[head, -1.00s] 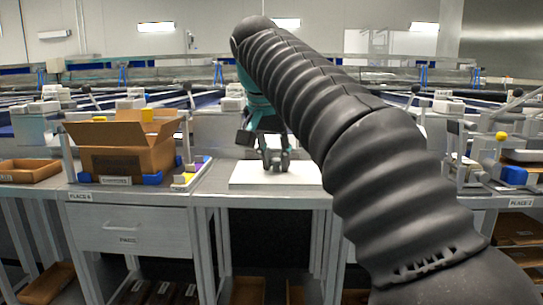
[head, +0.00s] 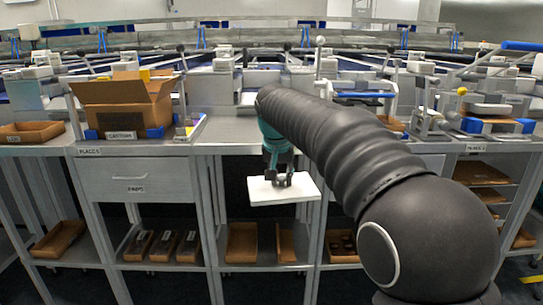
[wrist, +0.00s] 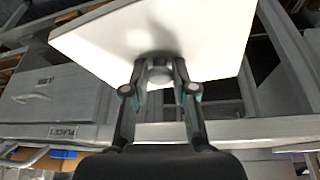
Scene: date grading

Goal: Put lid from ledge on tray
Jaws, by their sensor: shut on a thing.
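The white rectangular lid (head: 304,190) is in my gripper (head: 282,179), in front of the bench and a little below its top. In the wrist view, the lid (wrist: 105,45) spans the upper middle as a flat white plate. My gripper's fingers (wrist: 160,78) are shut on a small knob at its centre. Brown open trays (head: 241,243) stand on the low shelf, below the lid. Another brown tray (head: 33,132) lies on the bench at far left. I cannot tell which tray is the task's. Where the lid lay on the ledge is not clear.
An open cardboard box (head: 122,103) with blue corners stands on the bench at left, above a grey drawer (head: 135,190). The bench edge (head: 225,148) runs behind the lid. Clamps and small devices (head: 440,122) crowd the bench at right. Open floor lies in front.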

